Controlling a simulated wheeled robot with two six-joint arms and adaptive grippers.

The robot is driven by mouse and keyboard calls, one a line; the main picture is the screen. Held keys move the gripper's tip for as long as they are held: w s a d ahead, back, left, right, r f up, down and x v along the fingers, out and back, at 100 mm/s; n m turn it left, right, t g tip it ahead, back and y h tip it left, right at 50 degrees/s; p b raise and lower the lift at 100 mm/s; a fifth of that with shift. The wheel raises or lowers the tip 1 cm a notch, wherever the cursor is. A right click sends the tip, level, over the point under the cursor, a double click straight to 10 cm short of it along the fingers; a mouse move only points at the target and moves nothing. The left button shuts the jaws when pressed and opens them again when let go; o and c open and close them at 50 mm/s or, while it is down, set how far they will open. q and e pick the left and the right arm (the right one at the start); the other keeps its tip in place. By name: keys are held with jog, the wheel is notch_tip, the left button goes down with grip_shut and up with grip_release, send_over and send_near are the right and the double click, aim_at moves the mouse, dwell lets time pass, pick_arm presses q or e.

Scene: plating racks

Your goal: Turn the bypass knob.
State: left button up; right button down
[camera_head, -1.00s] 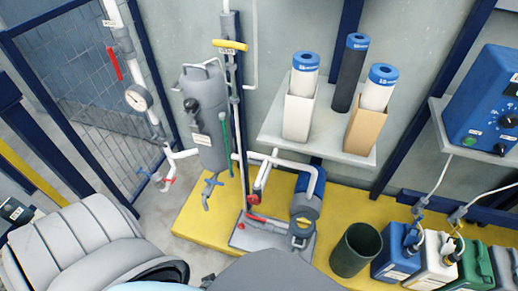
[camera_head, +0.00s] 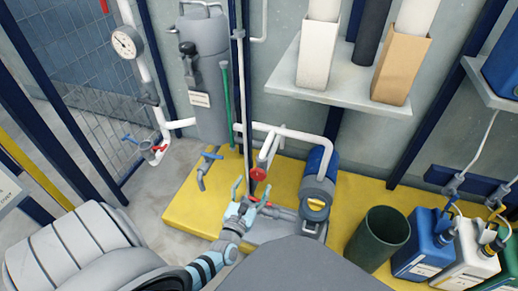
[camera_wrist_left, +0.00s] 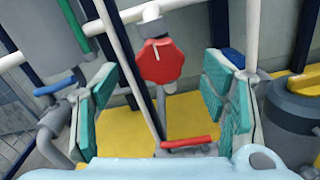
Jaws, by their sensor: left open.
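The bypass knob, which I take to be the red octagonal knob (camera_wrist_left: 160,62), has a pale pointer line on its face in the left wrist view. It sits on a white pipe fitting, ahead of and between my open fingers. In the head view the red knob (camera_head: 258,173) shows small on the pipe beside the grey filter housing (camera_head: 208,80). My left gripper (camera_head: 251,190) is open, its teal pads apart and empty, just below and in front of the knob. In the wrist view the left gripper (camera_wrist_left: 163,92) frames the knob without touching it. My right gripper is out of view.
A red-handled lever (camera_wrist_left: 187,143) lies below the knob. A blue-and-grey pump (camera_head: 318,190) stands to the right on the yellow platform (camera_head: 190,215). Blue-handled valves (camera_head: 205,165) are to the left. A dark green bin (camera_head: 376,238) and several jugs stand farther right.

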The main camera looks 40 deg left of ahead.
aim_at(258, 176)
pick_arm(q)
jog(key=b+x, duration=0.1)
jog(key=x, duration=0.3)
jog(key=shift+w+a, duration=0.15)
jog(key=shift+w, duration=0.2)
jog(key=c, duration=1.1)
jog(key=shift+c, duration=0.2)
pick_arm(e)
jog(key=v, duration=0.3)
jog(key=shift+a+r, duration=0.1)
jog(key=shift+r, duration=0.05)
